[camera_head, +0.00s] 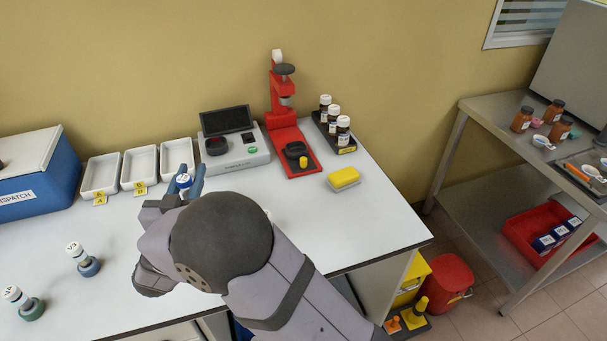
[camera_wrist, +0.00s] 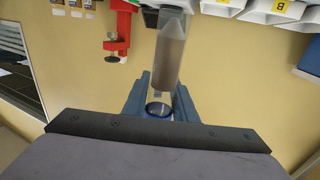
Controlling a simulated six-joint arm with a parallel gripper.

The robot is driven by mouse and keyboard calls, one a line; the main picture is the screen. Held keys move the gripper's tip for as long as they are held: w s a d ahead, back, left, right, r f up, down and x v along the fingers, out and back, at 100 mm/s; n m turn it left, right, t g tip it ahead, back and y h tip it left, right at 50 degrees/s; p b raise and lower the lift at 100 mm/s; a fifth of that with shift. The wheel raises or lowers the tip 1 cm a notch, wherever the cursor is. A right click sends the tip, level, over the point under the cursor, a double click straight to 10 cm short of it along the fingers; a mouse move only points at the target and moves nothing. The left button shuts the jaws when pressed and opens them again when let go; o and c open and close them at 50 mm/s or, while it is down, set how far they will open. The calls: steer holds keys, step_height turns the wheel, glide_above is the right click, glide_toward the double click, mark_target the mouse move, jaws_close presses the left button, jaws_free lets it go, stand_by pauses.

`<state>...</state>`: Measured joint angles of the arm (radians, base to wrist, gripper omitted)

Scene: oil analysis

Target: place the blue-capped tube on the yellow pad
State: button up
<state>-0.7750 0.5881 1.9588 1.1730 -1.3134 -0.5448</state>
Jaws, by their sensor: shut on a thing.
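My gripper (camera_head: 186,180) is shut on the blue-capped tube, above the table in front of the white trays. The yellow pad (camera_head: 343,177) lies on the table to the right, near the right edge. Nothing lies on it.
A grey instrument (camera_head: 235,150), a red press (camera_head: 284,130) and a rack of brown bottles (camera_head: 340,146) stand at the back. Table around the pad is clear.

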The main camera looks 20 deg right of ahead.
steer(key=d+r+m+g+h+b, duration=0.1)
steer(key=d+m+g+h, duration=0.2)
steer(key=d, duration=1.2)
steer(key=w+d+r+m+g+h+b, duration=0.1)
steer(key=d+r+m+g+h, duration=0.2)
steer(key=d, duration=1.2)
steer(key=d+m+g+h+b, duration=0.1)
steer(key=d+m+g+h, duration=0.25)
steer(key=d, duration=1.15)
steer(key=shift+w+a+n+t, duration=0.6)
steer(key=shift+w+n+t, duration=0.55)
steer(key=shift+w, duration=1)
steer(key=shift+f+p, duration=0.3)
steer(key=shift+f, duration=4.25)
steer(key=shift+f, duration=0.2)
steer(key=o, duration=1)
steer(key=shift+r, duration=0.15)
